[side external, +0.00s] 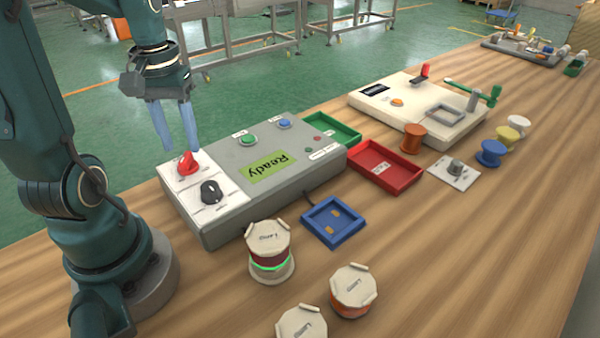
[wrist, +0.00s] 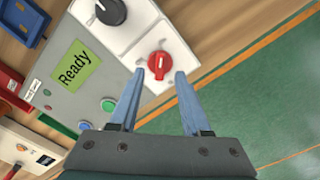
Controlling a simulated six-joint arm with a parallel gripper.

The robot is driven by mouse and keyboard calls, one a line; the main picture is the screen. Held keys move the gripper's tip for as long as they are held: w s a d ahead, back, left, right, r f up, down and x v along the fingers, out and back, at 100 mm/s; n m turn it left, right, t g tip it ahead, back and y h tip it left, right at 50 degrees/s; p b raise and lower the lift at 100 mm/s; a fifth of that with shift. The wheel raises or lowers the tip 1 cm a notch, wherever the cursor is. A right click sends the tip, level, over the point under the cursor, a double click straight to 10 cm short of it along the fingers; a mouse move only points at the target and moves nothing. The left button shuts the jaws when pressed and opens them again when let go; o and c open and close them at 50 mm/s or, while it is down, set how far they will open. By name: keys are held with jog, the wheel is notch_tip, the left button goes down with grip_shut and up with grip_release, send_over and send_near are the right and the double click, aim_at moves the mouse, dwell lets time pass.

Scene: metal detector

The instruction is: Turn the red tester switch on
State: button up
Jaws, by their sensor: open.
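The red tester switch (side external: 187,163) is a red rotary knob on a white plate at the left end of the grey tester box (side external: 225,207). It also shows in the wrist view (wrist: 159,64), just beyond my fingertips, with a pale line on its top. My gripper (side external: 177,150) is above the red knob, fingers pointing down. In the wrist view my gripper (wrist: 160,75) is open, with one blue finger on each side of the knob in the picture. No contact with the knob can be seen.
A black knob (side external: 211,192) sits close beside the red one. The box has a green "Ready" display (side external: 268,167), a green button (side external: 248,140) and a blue button (side external: 285,124). A blue tray (side external: 333,221), a red tray (side external: 385,168) and labelled spools (side external: 268,240) stand nearby.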

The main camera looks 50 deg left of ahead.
jog(key=shift+r, duration=1.2)
jog(key=shift+w+d+r, duration=0.1)
jog(key=shift+w+d, duration=0.1)
jog(key=shift+d, duration=0.1)
jog(key=s+d+r+m+t, duration=0.1)
jog(key=d+m+t, duration=0.4)
jog(key=d, duration=0.9)
jog(key=r+m, duration=0.1)
jog(key=m, duration=0.2)
jog(key=shift+d+r+m+t, duration=0.2)
jog(key=shift+d+m+t, duration=0.1)
jog(key=shift+d+m, duration=0.1)
jog(key=shift+a, duration=0.1)
